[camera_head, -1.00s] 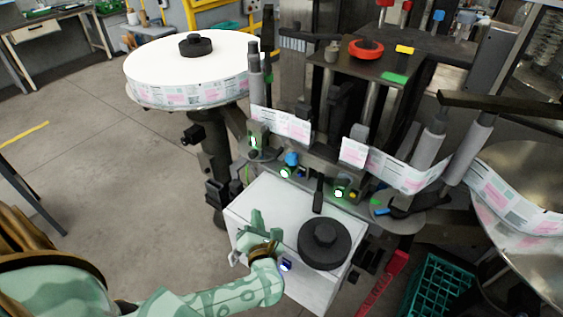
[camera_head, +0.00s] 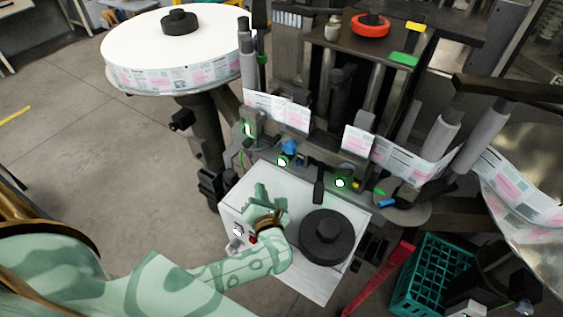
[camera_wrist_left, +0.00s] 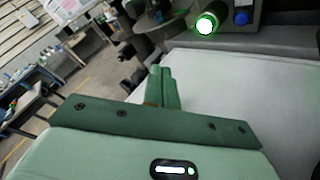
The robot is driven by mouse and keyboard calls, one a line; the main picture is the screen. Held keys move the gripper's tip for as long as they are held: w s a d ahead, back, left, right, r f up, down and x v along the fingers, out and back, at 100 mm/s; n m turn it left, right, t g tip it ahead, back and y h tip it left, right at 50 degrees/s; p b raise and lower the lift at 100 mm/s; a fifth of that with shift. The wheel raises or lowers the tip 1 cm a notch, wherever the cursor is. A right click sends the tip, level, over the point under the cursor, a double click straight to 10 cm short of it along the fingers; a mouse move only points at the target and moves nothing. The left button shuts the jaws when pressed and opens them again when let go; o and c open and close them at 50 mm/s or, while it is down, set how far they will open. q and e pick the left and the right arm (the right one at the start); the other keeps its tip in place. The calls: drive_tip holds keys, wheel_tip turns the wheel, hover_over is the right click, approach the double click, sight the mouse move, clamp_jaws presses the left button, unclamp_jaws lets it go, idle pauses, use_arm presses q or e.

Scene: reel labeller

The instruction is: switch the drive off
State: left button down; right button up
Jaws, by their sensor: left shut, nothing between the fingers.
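My left gripper (camera_head: 261,194) is shut and empty, over the left part of a white box top (camera_head: 310,277). In the left wrist view its closed fingers (camera_wrist_left: 161,78) point toward the machine. A round green-lit part (camera_head: 282,161) stands beyond the fingertips, beside a blue-topped part (camera_head: 290,147); a green-lit round part (camera_wrist_left: 205,25) and a blue button (camera_wrist_left: 241,18) show in the wrist view. A second green-lit part (camera_head: 340,183) is further right. A black lever-like part (camera_head: 318,186) is at the box's far edge. I cannot tell which is the drive switch. My right gripper is out of view.
A black round hub (camera_head: 326,237) sits on the box right of my wrist. A label reel (camera_head: 140,50) stands at the left, its label web (camera_head: 277,108) crossing behind the box. A teal crate (camera_head: 430,275) and a red bar (camera_head: 380,280) are at the right.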

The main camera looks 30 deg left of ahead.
sight(283, 161)
use_arm(q)
drive_tip(key=w+b, duration=0.1)
drive_tip(key=w, duration=0.1)
drive_tip(key=w+b, duration=0.1)
drive_tip(key=w, duration=0.1)
drive_tip(key=w+b, duration=0.1)
drive_tip(key=w, duration=0.2)
drive_tip(key=shift+d, duration=0.35)
drive_tip(key=shift+w, duration=0.3)
idle(0.3)
idle(0.9)
drive_tip(key=shift+w+b, duration=0.2)
drive_tip(key=shift+b, duration=0.15)
drive_tip(key=shift+w, duration=0.2)
